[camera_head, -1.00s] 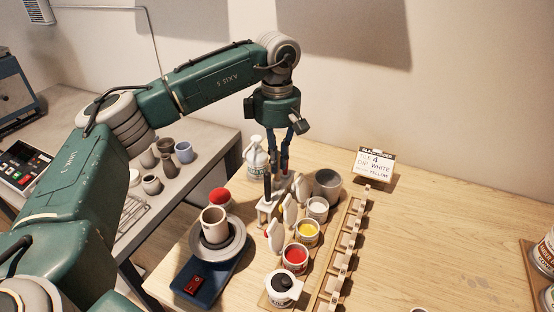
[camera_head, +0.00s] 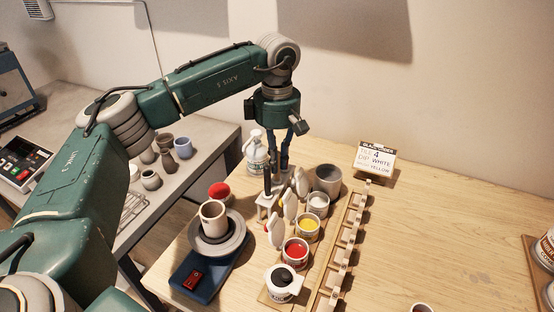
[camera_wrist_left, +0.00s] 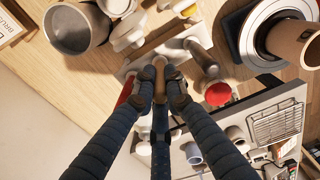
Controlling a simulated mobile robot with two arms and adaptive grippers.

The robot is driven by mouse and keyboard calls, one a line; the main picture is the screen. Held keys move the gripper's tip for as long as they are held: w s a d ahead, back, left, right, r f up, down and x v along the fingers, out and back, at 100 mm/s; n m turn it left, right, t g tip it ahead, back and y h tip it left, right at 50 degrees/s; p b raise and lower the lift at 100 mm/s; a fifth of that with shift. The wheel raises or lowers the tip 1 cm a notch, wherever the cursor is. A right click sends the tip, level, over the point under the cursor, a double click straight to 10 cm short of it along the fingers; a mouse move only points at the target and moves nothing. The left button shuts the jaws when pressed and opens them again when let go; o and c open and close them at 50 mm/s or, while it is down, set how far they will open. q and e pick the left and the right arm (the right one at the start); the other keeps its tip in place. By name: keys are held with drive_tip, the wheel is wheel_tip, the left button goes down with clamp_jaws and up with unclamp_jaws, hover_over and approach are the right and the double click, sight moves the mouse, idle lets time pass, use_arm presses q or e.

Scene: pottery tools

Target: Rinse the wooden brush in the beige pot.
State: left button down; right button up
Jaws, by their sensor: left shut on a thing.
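My left gripper (camera_wrist_left: 160,88) is shut on the brown wooden handle of the brush (camera_wrist_left: 159,66), above a white tool stand (camera_wrist_left: 140,66). The brush's lower end is hidden, so I cannot tell whether it is in the stand. In the head view my left gripper (camera_head: 281,170) points down over the stand (camera_head: 268,206). Two vessels could be the beige pot: a grey-beige pot (camera_head: 327,180) right of the gripper, at upper left in the wrist view (camera_wrist_left: 78,27), and a beige cup (camera_head: 213,215) on the pottery wheel. My right gripper is not in view.
Glaze cans, including yellow (camera_head: 308,226) and red (camera_head: 297,252), stand in a row in front of the grey-beige pot. A white bottle (camera_head: 256,152) stands behind the gripper. A wooden rack (camera_head: 342,250) runs right of the cans. The table further right is largely clear.

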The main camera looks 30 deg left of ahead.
use_arm(q)
drive_tip(key=shift+f, duration=0.3)
idle(0.6)
drive_tip(key=c, duration=1.7)
unclamp_jaws()
wheel_tip(320, 180, up, 12)
